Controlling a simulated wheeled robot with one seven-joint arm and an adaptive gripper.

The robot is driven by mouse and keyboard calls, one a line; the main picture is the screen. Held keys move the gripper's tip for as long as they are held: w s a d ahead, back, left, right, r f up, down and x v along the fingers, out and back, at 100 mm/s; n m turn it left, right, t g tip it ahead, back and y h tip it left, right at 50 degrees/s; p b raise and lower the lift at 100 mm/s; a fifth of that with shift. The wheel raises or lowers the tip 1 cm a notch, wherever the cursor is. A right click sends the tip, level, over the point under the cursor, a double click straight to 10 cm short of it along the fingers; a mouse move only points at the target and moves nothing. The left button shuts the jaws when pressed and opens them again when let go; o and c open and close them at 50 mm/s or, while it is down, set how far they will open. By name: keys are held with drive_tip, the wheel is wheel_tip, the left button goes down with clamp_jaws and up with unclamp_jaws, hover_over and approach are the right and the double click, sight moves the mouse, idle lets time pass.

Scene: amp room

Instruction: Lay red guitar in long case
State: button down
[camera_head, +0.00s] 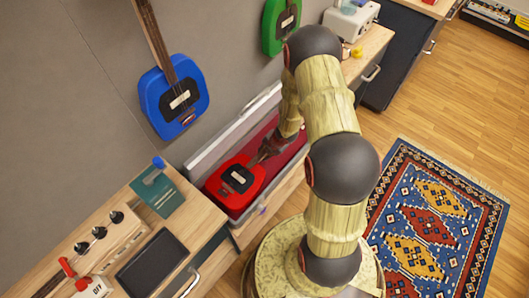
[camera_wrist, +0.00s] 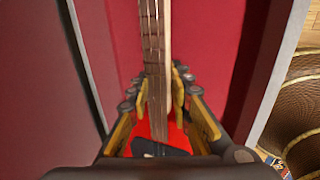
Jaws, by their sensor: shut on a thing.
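The red guitar (camera_head: 236,181) lies in or just above the near end of the long case, its body toward the lower left in the head view. The long case (camera_head: 207,152) is open, with a grey rim and a dark red lining. My gripper (camera_head: 266,151) is shut on the guitar's neck, close to the body. In the wrist view my gripper (camera_wrist: 159,95) has its fingers on both sides of the neck (camera_wrist: 152,40), with the red body below. I cannot tell whether the guitar touches the case floor. My arm hides the far part of the case.
A blue guitar (camera_head: 174,97) and a green guitar (camera_head: 281,24) hang on the wall. A wooden bench (camera_head: 205,222) with a teal box (camera_head: 157,190) stands at the near end. A patterned rug (camera_head: 435,225) lies on the floor at right.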

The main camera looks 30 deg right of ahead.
drive_tip(key=shift+w+f+b, duration=0.15)
drive_tip(key=shift+f+b, duration=0.95)
drive_tip(key=shift+f, duration=0.15)
idle(0.6)
drive_tip(key=c, duration=1.6)
unclamp_jaws()
drive_tip(key=shift+c, duration=0.2)
drive_tip(key=shift+o, duration=0.5)
drive_tip(key=shift+s+f, duration=0.1)
drive_tip(key=shift+s, duration=0.15)
drive_tip(key=v, duration=1.2)
drive_tip(key=shift+w, duration=0.15)
